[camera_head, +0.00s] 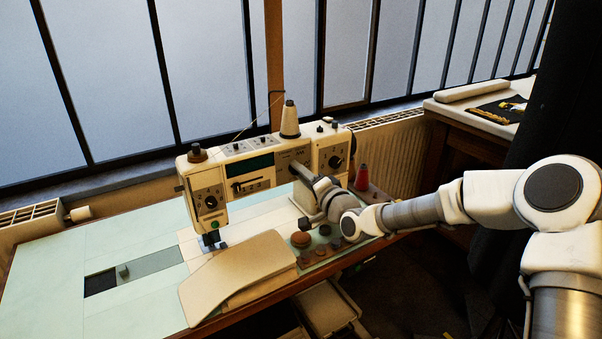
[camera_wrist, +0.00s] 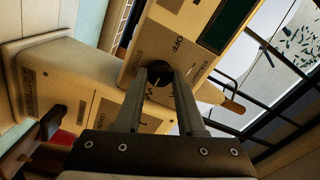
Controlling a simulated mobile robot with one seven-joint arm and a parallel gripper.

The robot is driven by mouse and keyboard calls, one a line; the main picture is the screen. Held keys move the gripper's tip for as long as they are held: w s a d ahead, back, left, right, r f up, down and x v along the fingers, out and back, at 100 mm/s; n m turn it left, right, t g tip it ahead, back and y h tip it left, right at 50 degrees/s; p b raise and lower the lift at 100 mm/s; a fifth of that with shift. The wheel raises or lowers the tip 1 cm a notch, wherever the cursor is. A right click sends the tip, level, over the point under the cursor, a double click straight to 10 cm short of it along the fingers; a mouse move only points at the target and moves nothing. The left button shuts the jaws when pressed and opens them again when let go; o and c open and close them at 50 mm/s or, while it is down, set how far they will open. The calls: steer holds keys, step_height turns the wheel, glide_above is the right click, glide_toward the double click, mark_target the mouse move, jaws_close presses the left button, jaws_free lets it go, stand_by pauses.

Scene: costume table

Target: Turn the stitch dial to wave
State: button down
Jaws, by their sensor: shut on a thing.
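The cream sewing machine (camera_head: 232,168) stands on the table, with several dials and buttons on its front. In the wrist view the black stitch dial (camera_wrist: 159,72) sits on a cream panel between my two fingertips. My gripper (camera_wrist: 162,78) is shut on this dial, one finger on each side. Printed marks, including OFF, show around the dial. Its pointer and exact setting are too small and partly covered to read. In the head view my gripper (camera_head: 297,170) reaches the machine's front right of centre and hides the dial there.
A thread cone (camera_head: 290,122) stands on top of the machine. A red spool (camera_head: 361,178) is right of my wrist. Several small round items lie on a green mat (camera_head: 330,248) below my wrist. A beige cloth-like piece (camera_head: 235,272) lies in front. The table's left side is mostly clear.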

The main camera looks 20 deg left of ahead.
steer(key=c, duration=0.5)
jaws_free()
steer(key=p+v, duration=0.2)
steer(key=v, duration=1.5)
steer(key=shift+d, duration=0.2)
